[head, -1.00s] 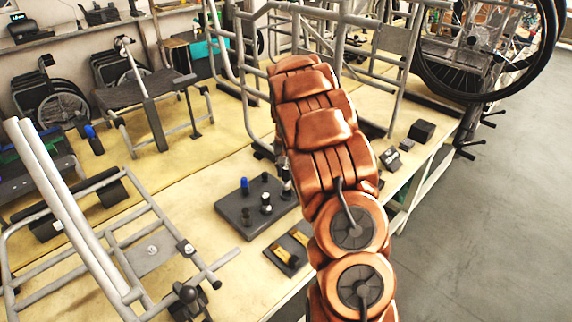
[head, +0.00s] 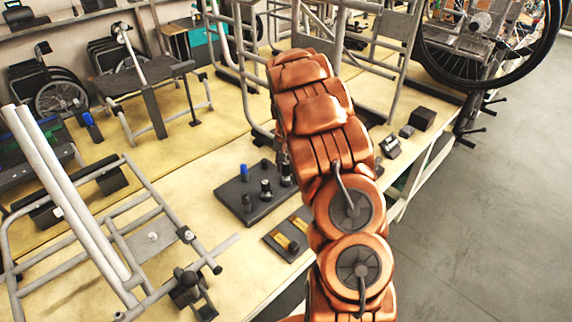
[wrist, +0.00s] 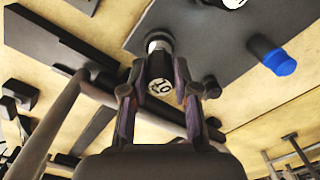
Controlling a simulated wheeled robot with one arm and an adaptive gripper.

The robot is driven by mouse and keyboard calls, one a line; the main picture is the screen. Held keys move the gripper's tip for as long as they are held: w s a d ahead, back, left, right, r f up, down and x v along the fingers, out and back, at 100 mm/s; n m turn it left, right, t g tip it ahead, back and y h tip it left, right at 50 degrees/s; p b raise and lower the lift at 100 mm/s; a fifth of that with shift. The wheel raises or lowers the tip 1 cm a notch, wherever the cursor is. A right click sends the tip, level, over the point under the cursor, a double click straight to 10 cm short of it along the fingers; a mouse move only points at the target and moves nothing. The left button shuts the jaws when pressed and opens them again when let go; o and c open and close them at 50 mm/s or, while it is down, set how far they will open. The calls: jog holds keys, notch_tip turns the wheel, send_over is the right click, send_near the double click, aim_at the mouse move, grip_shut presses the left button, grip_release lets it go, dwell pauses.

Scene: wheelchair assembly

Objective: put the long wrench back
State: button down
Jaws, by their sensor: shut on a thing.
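My gripper (wrist: 160,78) is shut on a short, upright-looking black cylindrical tool with a white band (wrist: 158,45) and a white "10" on the end facing the wrist camera. I take this tool to be the long wrench, though its full length is hidden. It is at a dark holder plate (wrist: 115,10); I cannot tell whether it is seated in it or just above.
A blue-capped tool (wrist: 280,60) and other black tools (head: 266,188) stand on the plate. A small dark tray with yellow pieces (head: 287,238) lies in front. Metal tube frames (head: 135,235) stand at left and behind. A large wheel (head: 480,50) is at upper right.

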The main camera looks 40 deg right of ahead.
jog(key=shift+f, duration=0.35)
jog(key=c, duration=0.8)
grip_release()
notch_tip(320, 180, up, 12)
